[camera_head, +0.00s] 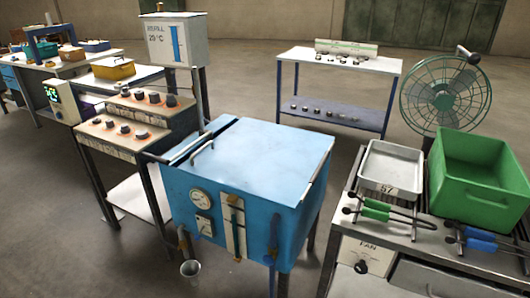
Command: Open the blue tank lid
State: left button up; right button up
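The blue tank (285,222) stands in the middle of the view on dark legs. Its flat blue lid (260,165) lies level across the top and looks closed. A thin metal bar handle (202,147) is at the lid's left edge, beside a dark slot. The front of the tank carries a round gauge (200,199) and an upright sight glass (236,232). Neither of my grippers is in view.
A control console (137,130) with knobs stands close to the tank's left. At right, a bench holds a metal tray (393,168), green crate (478,180), green-handled tongs (377,210) and blue-handled tongs (482,240). A fan (445,92) stands behind. A cup (190,270) is below the tank's front.

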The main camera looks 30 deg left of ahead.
aim_at(277, 164)
jog(key=i+j, duration=0.1)
jog(key=j, duration=0.25)
jog(key=i+j, duration=0.1)
jog(key=j, duration=0.25)
jog(key=i+j+u, duration=0.1)
jog(key=j, duration=0.25)
jog(key=i+j, duration=0.15)
jog(key=j, duration=0.2)
jog(key=i+j, duration=0.15)
jog(key=j, duration=0.15)
